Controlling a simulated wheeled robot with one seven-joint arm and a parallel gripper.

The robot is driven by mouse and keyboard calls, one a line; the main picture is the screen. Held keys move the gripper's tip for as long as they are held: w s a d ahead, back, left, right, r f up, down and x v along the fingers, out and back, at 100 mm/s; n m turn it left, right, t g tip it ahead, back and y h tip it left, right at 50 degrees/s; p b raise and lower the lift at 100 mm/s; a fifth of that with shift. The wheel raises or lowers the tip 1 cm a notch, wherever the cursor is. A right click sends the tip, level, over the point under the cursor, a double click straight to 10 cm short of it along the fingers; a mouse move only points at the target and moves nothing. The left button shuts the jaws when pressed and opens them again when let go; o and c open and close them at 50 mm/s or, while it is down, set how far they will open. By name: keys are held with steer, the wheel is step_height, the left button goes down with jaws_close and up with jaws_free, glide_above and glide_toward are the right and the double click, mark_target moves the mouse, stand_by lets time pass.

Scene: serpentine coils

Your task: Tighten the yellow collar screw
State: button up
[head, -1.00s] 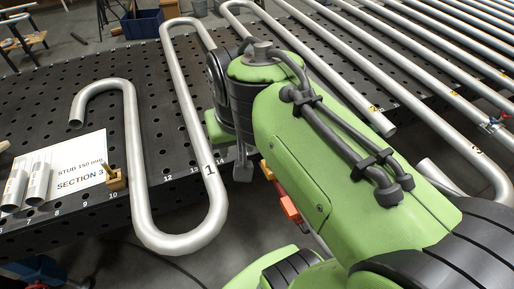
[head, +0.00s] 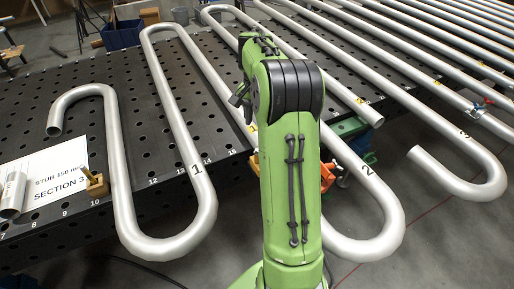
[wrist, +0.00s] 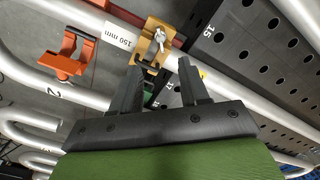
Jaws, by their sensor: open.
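I see no contact with the screw. In the head view my arm covers the gripper and I cannot make out the collar.
An orange clamp (wrist: 68,56) is left of the collar, near a "150 mm" tag (wrist: 118,38). Bent steel tubes (head: 180,110) cross the dark perforated table (head: 150,150). A sign reading "SECTION 3" (head: 50,170) lies at left, beside a small yellow-brown block (head: 96,185).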

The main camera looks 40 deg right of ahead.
step_height(320, 180, down, 11)
steer(key=shift+f+b, duration=0.15)
steer(key=shift+b, duration=0.75)
jaws_close()
